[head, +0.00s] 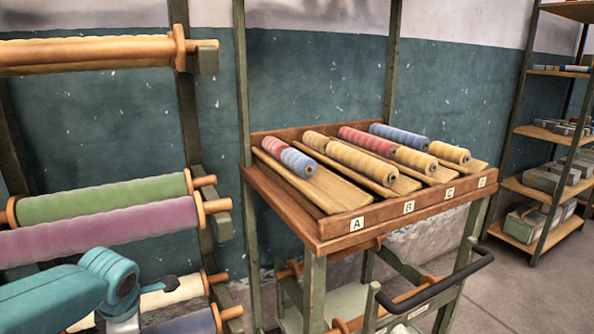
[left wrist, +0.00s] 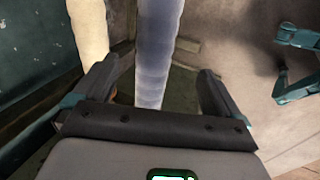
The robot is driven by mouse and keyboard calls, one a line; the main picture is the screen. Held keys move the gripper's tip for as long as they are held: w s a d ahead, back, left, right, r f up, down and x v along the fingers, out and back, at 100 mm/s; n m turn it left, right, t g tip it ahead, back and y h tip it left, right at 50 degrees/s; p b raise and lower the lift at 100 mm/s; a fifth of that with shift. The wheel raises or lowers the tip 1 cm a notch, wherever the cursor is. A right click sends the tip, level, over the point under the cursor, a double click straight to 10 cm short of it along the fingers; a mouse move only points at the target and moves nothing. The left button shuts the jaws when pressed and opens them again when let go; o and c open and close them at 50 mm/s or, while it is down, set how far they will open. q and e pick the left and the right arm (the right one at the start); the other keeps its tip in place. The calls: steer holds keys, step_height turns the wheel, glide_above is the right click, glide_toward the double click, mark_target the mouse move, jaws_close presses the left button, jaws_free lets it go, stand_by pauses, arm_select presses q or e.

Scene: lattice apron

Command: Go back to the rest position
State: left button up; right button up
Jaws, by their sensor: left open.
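My left arm comes in at the lower left of the head view, in front of the rack of wrapped rolls. My left gripper (left wrist: 155,78) shows in the left wrist view with its two fingers wide apart and nothing between them in its grip. A pale blue-grey roll (left wrist: 158,45) lies beyond the gap between the fingers, and a cream roll (left wrist: 90,38) is to its left. In the head view the gripper itself is mostly hidden by the arm and cut off by the lower edge. I do not see my right gripper.
The rack holds a green roll (head: 103,200), a purple roll (head: 100,231) and an orange roll (head: 88,53). A wooden cart (head: 284,214) with lanes marked A to D carries several small spools. Shelves (head: 545,133) stand at the right, with open floor before them.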

arm_select(q)
steer(key=s+d+f+m+g+h+p, duration=0.1)
steer(key=s+d+f+m+h+p, duration=0.2)
steer(key=s+d+m+p, duration=0.7)
steer(key=s+d+f+m+g+h+p, duration=0.2)
steer(key=s+d+f+m+h+p, duration=0.1)
steer(key=s+d+m+p, duration=0.8)
steer(key=shift+s+d+f+m+h+p, duration=0.3)
steer(key=shift+s+d+p, duration=0.55)
steer(key=shift+p, duration=0.3)
arm_select(e)
step_height(320, 180, up, 26)
steer(key=s+a, duration=0.1)
steer(key=shift+s+a+r+n+g, duration=0.15)
steer(key=shift+s+n+g, duration=0.15)
steer(key=shift+g, duration=0.1)
